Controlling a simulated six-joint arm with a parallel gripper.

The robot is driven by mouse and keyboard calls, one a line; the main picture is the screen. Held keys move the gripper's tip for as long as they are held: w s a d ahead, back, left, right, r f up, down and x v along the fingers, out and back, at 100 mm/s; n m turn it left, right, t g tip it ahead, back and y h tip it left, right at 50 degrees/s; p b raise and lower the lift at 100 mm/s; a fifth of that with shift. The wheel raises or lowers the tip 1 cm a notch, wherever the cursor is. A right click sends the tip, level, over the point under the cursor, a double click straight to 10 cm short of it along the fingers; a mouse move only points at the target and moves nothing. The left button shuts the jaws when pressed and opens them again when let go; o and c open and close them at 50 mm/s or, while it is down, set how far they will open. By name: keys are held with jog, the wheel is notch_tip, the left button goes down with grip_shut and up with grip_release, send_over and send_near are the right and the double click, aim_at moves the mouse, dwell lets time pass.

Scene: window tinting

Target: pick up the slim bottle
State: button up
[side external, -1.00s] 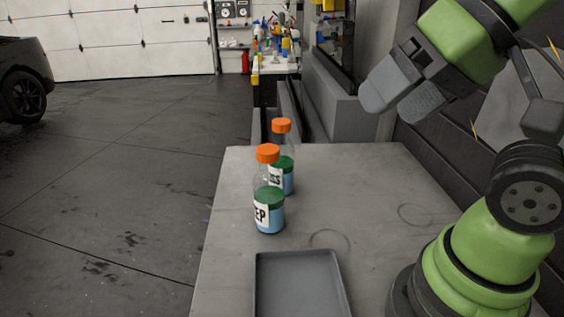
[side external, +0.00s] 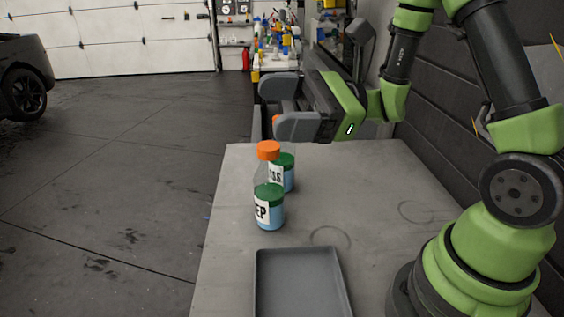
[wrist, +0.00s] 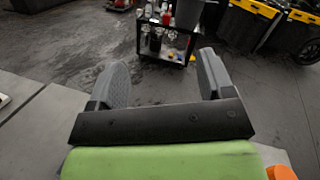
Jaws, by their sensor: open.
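Two similar clear bottles with orange caps, green and blue contents and white labels stand upright on the grey table. The front bottle (side external: 269,205) has a label with "EP"; the rear bottle (side external: 287,172) has a label ending in "SS". I cannot tell which one is the slim bottle. My gripper (side external: 270,107) is open and empty, pointing left above the rear bottle and hiding most of its cap. In the wrist view its two fingers (wrist: 163,72) are spread with nothing between them. An orange cap (wrist: 281,173) shows at the lower right corner there.
An empty grey tray (side external: 300,290) lies on the table (side external: 385,195) in front of the bottles. The table's right side is clear. A cart with bottles (wrist: 165,42) stands beyond the fingers in the wrist view, on the floor.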

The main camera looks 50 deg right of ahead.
jog(key=w+d+f+m+t+h, duration=0.2)
jog(key=d+f+m+t+h, duration=0.2)
jog(key=d+f+m+h, duration=0.35)
jog(key=w+d+f+m+t+h, duration=0.35)
jog(key=d+f+m+h, duration=0.25)
jog(key=d+m+h, duration=0.25)
send_over(282, 159)
jog(key=w+d, duration=0.2)
jog(key=shift+w+d+r+n+t, duration=0.1)
jog(key=shift+d+r+n+t, duration=0.15)
jog(key=shift+t, duration=0.2)
grip_shut()
jog(key=shift+r, duration=0.1)
